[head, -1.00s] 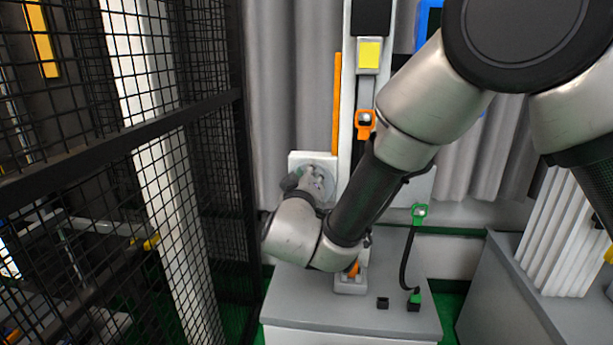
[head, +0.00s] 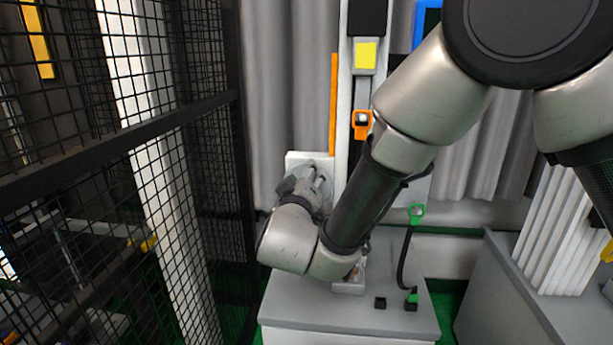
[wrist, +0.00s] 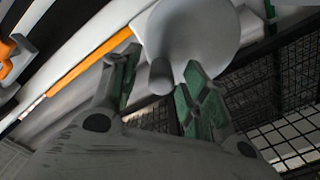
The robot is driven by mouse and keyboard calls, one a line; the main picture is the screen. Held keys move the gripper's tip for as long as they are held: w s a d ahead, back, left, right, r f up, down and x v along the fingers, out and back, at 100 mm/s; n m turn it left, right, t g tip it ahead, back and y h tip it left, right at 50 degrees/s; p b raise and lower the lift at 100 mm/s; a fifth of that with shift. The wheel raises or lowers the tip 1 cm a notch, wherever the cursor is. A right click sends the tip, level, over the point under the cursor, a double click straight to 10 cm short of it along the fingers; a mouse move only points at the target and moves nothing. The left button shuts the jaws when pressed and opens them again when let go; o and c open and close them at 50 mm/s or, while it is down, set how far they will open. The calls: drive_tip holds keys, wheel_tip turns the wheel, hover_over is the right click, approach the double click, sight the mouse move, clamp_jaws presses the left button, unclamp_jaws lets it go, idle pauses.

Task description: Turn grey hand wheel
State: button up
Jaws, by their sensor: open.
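The grey hand wheel (wrist: 195,38) is a round disc with a stubby round knob (wrist: 161,75) on its face, large in the wrist view. In the head view the wheel (head: 310,173) is mostly hidden behind my gripper, in front of a white plate (head: 296,160). My gripper (wrist: 160,82) is open, with its two green-padded fingers on either side of the knob. I cannot tell whether either finger touches it. In the head view my gripper (head: 312,180) is at the wheel.
A black mesh fence (head: 205,150) stands close on the left of my arm. An orange strip (head: 334,105) runs up beside the tower.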

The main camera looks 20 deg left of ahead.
drive_tip(key=v, duration=1)
drive_tip(key=shift+d, duration=0.1)
